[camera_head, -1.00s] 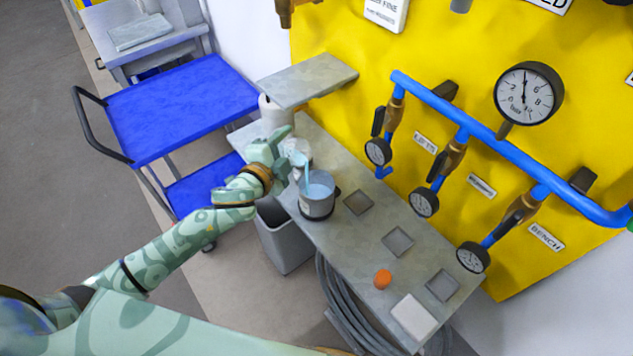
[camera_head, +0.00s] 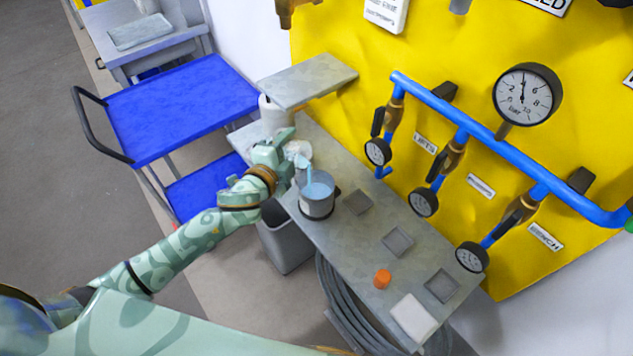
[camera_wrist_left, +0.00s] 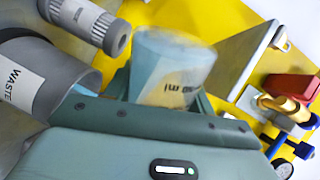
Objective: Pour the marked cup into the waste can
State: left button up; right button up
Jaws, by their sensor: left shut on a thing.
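My left gripper (camera_head: 284,148) is shut on a pale, translucent cup (camera_head: 298,152). It holds the cup tilted above the waste can (camera_head: 317,207). A thin light-blue stream runs from the cup down into the can, and light-blue liquid shows inside the can. The can (camera_wrist_left: 65,75) there bears a white label reading WASTE. The fingers partly hide the cup. My right gripper is in neither view.
The can stands on a narrow grey bench (camera_head: 335,240) with shallow square recesses, an orange cap (camera_head: 382,278) and a white block (camera_head: 413,317). A white cylinder (camera_head: 272,115) stands behind the gripper. A grey bin (camera_head: 285,243) is below. Blue pipes and gauges line the yellow wall.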

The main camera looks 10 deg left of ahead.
pick_arm(q)
jog(key=shift+d+f+m, duration=0.2)
jog(key=shift+d+m, duration=0.15)
jog(key=shift+m, duration=0.05)
dwell(0.5)
jog(key=shift+s+d+f+m+y, duration=0.1)
jog(key=shift+d+f+m+y, duration=0.1)
jog(key=shift+f+m+y, duration=0.35)
dwell(1.0)
jog(key=shift+r+m+p, duration=0.3)
jog(key=shift+m+p, duration=0.05)
